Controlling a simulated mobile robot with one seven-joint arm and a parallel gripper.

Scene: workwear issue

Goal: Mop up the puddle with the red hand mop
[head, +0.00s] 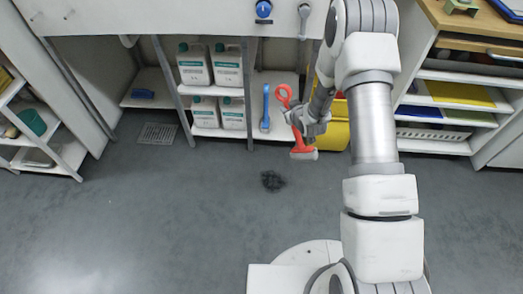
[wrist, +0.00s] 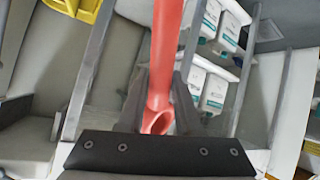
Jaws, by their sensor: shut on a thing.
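The red hand mop (head: 302,151) hangs in my gripper (head: 305,123), with its looped handle end up and its head with a pale lower edge down. In the wrist view the red handle (wrist: 167,45) runs between the fingers, and my gripper (wrist: 157,100) is shut on it. The mop head is above the floor, behind and right of a small dark patch (head: 272,181). This patch is the only puddle-like mark I see on the grey floor; it looks dark and ragged, and I cannot tell if it is wet. The mop and patch are apart.
Behind the mop is a yellow container (head: 336,130). A blue long-handled tool (head: 265,108) stands by shelves holding several white jugs (head: 228,66). A floor grate (head: 158,133) lies at left. Shelving (head: 440,92) stands at right. Floor around the patch is clear.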

